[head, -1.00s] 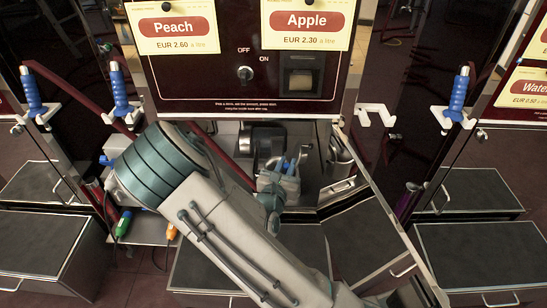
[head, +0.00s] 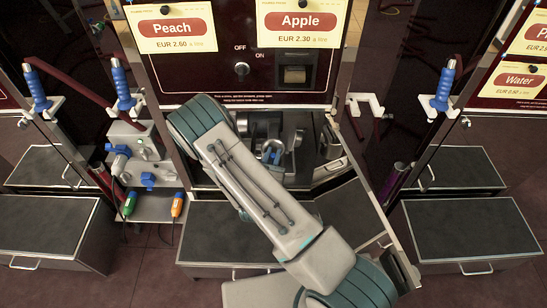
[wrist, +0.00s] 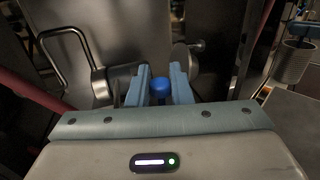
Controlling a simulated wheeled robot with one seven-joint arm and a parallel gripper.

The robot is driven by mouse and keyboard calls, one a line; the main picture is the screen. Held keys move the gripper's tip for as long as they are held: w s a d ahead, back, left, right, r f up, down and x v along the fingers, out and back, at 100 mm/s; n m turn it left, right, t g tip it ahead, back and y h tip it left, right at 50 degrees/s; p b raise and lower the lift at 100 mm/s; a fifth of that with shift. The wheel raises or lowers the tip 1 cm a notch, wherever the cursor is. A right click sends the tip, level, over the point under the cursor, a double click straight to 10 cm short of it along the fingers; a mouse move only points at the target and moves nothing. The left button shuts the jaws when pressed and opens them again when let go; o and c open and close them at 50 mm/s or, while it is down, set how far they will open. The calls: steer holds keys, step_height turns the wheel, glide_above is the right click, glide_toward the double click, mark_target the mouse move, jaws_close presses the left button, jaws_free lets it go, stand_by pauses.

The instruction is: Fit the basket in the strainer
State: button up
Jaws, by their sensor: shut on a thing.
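My gripper (wrist: 160,88) is shut on a round blue knob (wrist: 160,84) between its two blue fingers. In the head view my gripper (head: 272,151) reaches into the open cabinet below the Peach and Apple panel. A grey metal cylinder (wrist: 115,83), which looks like the strainer body, lies sideways just behind the fingers. The fingers hide what the knob is fixed to. A grey mesh cup (wrist: 295,62), which looks like the basket, is apart from my gripper at the right of the wrist view.
The open cabinet door (head: 365,200) slants out at the right. A side shelf (head: 150,205) at the left carries a grey box with blue fittings and green and orange handles. A dark step (head: 225,225) stands in front. A red hose (wrist: 30,100) runs at the left.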

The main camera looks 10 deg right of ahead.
steer(key=b, duration=0.3)
glide_above(273, 144)
steer(key=s, duration=0.4)
steer(key=shift+w+a, duration=0.15)
steer(key=shift+a, duration=0.15)
steer(key=shift+f, duration=0.2)
stand_by(0.4)
steer(key=shift+f+b, duration=3.4)
steer(key=shift+f, duration=1.4)
steer(key=o, duration=0.8)
steer(key=p+v, duration=0.2)
steer(key=v, duration=1.2)
